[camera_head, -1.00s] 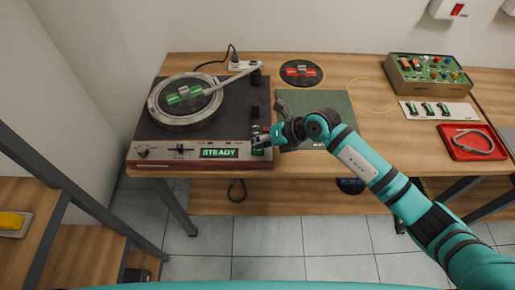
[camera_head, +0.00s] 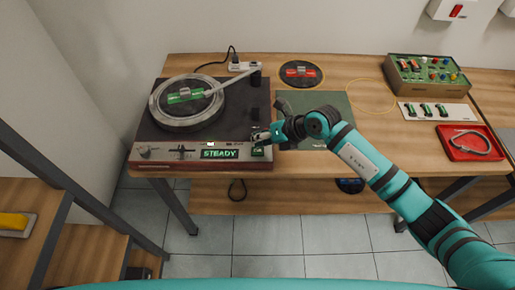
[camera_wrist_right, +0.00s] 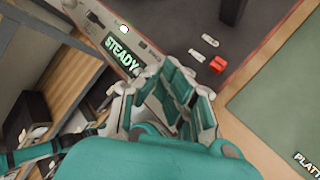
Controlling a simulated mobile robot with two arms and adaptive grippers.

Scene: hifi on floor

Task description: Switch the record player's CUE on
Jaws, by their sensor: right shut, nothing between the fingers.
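The record player (camera_head: 240,105) stands at the left of the wooden table, with a platter (camera_head: 186,103) and a tonearm (camera_head: 232,82). Its front strip carries a green STEADY display (camera_head: 219,154) and a bright white spot (camera_head: 210,144); both also show in the wrist view, the display (camera_wrist_right: 122,54) and the spot (camera_wrist_right: 124,28). Two small white controls (camera_wrist_right: 210,40) and a red one (camera_wrist_right: 217,65) lie on the deck near my fingers. I cannot read a CUE label. My right gripper (camera_head: 257,141) is shut and empty at the player's front right corner, hiding part of the controls there.
A green mat (camera_head: 325,110) lies right of the player, with a round disc (camera_head: 300,73) behind it. A green box with knobs (camera_head: 430,75) and a red tray (camera_head: 470,142) are farther right. Shelves stand at the left.

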